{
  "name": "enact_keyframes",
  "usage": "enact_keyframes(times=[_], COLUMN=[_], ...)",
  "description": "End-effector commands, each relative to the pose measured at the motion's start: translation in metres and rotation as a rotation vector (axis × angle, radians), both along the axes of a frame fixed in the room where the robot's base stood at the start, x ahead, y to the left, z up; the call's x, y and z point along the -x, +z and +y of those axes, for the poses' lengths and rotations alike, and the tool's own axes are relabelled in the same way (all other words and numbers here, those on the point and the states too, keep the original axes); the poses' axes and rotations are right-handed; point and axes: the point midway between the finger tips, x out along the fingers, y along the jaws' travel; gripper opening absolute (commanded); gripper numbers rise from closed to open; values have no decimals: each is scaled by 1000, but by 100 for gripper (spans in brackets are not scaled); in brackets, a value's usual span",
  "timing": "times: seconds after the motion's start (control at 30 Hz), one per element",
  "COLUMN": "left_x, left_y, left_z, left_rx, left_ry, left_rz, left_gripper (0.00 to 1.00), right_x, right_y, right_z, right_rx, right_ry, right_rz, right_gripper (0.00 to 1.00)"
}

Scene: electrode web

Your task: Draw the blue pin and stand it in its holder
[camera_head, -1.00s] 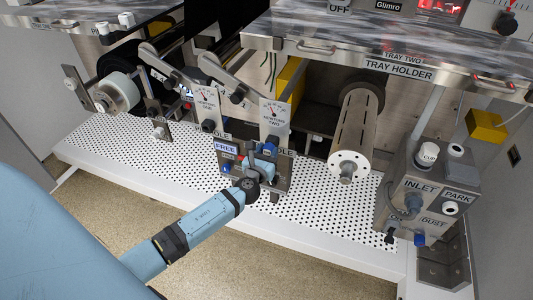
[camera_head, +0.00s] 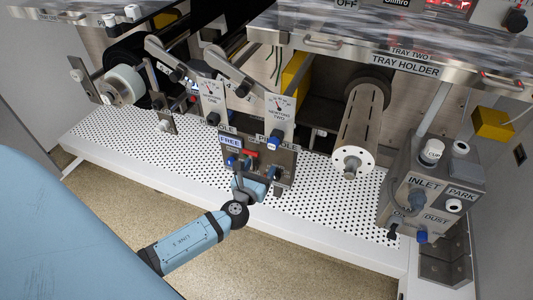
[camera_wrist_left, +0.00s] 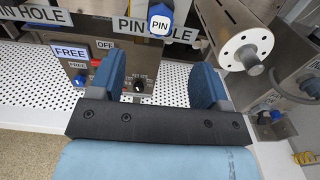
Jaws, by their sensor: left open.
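The blue pin (camera_wrist_left: 158,20) has a white PIN label on its head and sits in front of the PIN HOLE plate in the left wrist view. In the head view the blue pin (camera_head: 274,142) shows small, low on the right-hand dial post. My left gripper (camera_head: 250,184) is in front of the control panel, below the pin. Its two blue fingers (camera_wrist_left: 158,80) are wide apart and empty in the left wrist view; the pin appears above the gap, apart from them. I cannot tell which part is the pin's holder. My right gripper is not in view.
The panel with the FREE label (camera_head: 230,141) and knobs stands behind the gripper. A steel roller (camera_head: 358,135) is to its right. The INLET and PARK block (camera_head: 425,195) is at far right. The perforated shelf (camera_head: 325,215) has bare room; the tray holder (camera_head: 405,65) overhangs it.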

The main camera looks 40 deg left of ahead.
Motion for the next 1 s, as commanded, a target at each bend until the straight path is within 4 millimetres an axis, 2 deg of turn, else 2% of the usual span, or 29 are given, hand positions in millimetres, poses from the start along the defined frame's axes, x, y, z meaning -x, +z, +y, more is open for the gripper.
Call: enact_keyframes(times=[0.1,0.3,1.0], left_x=[19,33,34], left_y=[-1,0,0], left_z=[-5,-8,-8], left_rx=[0,1,0], left_ry=[0,0,0], left_rz=[1,-1,0], left_gripper=[70,70,70], right_x=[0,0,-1], right_y=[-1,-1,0], right_z=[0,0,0], right_rx=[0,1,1], right_ry=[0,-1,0], right_rz=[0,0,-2], right_gripper=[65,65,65])
